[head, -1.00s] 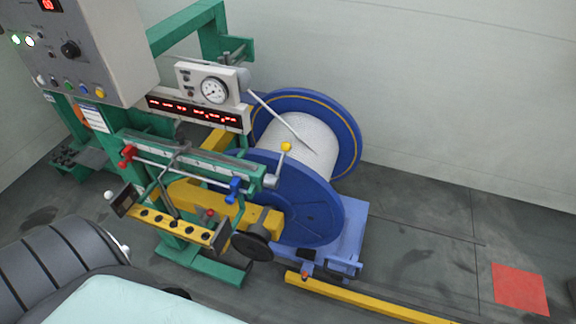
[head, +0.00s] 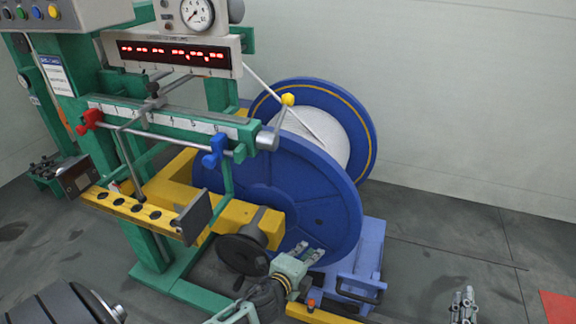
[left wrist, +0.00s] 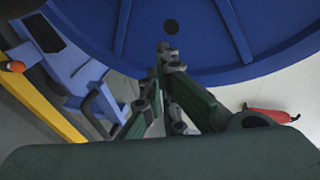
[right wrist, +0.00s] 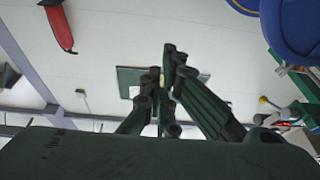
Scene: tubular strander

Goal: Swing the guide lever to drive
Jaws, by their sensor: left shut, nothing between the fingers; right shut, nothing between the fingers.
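In the head view, a grey lever with a yellow knob (head: 288,100) stands at the right end of the green traverse rail (head: 165,120), tilted up and right. I take it for the guide lever; no drive marking is readable. The yellow knob also shows at the right of the right wrist view (right wrist: 263,100). My left gripper (head: 312,252) is shut and empty, low in front of the blue reel (head: 325,205) and below the lever. The reel fills the top of the left wrist view (left wrist: 175,65). My right gripper (head: 465,298) is shut and empty at the lower right, away from the lever.
Red (head: 90,121) and blue (head: 216,150) clamps sit on the rod along the rail. A black handwheel (head: 243,253) is beside my left arm. A yellow floor bar (head: 320,315) runs below the reel's blue stand (head: 368,260).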

